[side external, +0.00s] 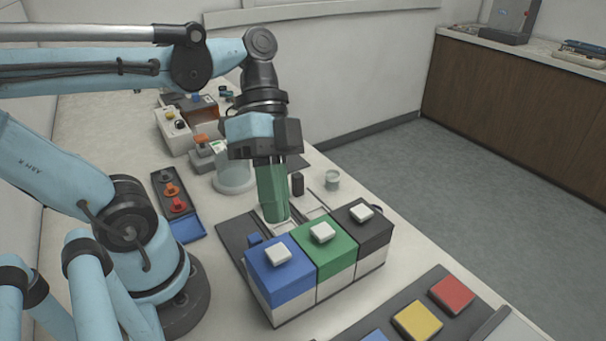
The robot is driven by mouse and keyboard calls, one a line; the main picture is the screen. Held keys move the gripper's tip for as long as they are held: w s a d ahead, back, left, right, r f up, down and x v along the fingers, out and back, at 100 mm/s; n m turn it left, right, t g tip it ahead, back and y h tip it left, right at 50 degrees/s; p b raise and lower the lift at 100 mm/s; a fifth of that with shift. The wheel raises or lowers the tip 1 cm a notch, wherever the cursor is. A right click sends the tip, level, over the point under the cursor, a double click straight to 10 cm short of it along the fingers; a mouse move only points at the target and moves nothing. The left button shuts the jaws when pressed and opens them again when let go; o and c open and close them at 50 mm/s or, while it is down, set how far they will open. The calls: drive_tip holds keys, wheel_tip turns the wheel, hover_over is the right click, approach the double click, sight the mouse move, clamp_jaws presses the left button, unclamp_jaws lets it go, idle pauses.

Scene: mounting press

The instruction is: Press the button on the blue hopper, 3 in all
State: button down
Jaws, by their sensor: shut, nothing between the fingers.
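The blue hopper (281,282) is a box with a blue upper part and a white lower part, at the near left end of a row of three. A white square button (277,254) sits on its top. My gripper (276,217) points down with its green fingers shut and empty. Its tips show just behind the blue and green hoppers, apart from the blue hopper's button. The exact height of the tips above the table is hard to tell.
The green hopper (330,255) and black hopper (371,240) adjoin the blue one, each with a white button. A dark panel with red (452,294) and yellow (417,320) pads lies in front.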

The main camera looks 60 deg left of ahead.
sight(279, 249)
idle(0.3)
wheel_tip(279, 249, up, 4)
drive_tip(key=shift+f, duration=0.1)
idle(0.3)
drive_tip(key=shift+f, duration=4.4)
drive_tip(key=shift+f, duration=0.15)
drive_tip(key=shift+f, duration=0.3)
